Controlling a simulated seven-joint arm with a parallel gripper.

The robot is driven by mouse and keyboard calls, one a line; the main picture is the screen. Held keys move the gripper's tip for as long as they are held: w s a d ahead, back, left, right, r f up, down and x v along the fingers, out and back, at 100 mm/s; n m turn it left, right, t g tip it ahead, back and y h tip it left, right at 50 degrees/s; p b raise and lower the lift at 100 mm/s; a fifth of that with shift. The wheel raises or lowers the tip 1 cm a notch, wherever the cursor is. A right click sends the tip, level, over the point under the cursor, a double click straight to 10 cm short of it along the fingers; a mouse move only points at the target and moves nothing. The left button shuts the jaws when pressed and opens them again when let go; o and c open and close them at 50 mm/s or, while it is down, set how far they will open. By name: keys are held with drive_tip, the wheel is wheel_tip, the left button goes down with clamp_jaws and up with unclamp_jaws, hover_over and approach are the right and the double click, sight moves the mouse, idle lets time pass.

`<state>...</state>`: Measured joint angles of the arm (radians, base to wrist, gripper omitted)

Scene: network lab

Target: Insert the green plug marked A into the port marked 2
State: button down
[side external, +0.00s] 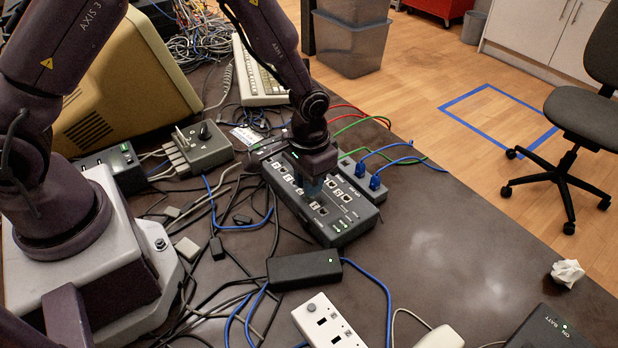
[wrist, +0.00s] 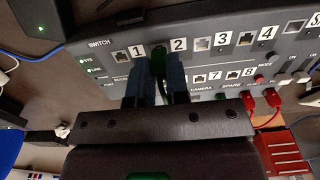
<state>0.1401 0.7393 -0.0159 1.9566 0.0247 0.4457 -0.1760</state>
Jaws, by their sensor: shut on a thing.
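My gripper (wrist: 156,78) is shut on the green plug (wrist: 158,62), which shows as a thin green strip between the two blue fingers in the wrist view. The plug's mark is not visible. The grey switch box (wrist: 100,72) lies ahead with a row of numbered ports. The plug's front end is at the port just left of the label 2 (wrist: 178,44), between labels 1 and 2; the port itself is covered. I cannot tell how deep the plug sits. In the side view my gripper (side external: 311,188) is low over the switch box (side external: 345,232) and hides the plug.
Red plugs (wrist: 271,97) with red cables are close to the right of my gripper. In the side view, blue plugs (side external: 374,182) stand at the box's far side. A black adapter (side external: 305,269) and a white power strip (side external: 329,322) lie in front, among loose cables.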

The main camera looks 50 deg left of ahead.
drive_tip(key=shift+f, duration=0.15)
drive_tip(key=c, duration=1)
unclamp_jaws()
drive_tip(key=shift+c, duration=0.2)
wheel_tip(320, 180, up, 13)
drive_tip(key=s+a+r+t, duration=0.2)
drive_tip(key=s+a+r, duration=0.1)
drive_tip(key=s+r, duration=0.5)
drive_tip(key=s+a+r+t, duration=0.2)
drive_tip(key=s+r+t, duration=0.1)
drive_tip(key=s+r, duration=0.5)
drive_tip(key=shift+s+a+t, duration=0.3)
drive_tip(key=shift+s+a, duration=0.1)
drive_tip(key=shift+s, duration=0.4)
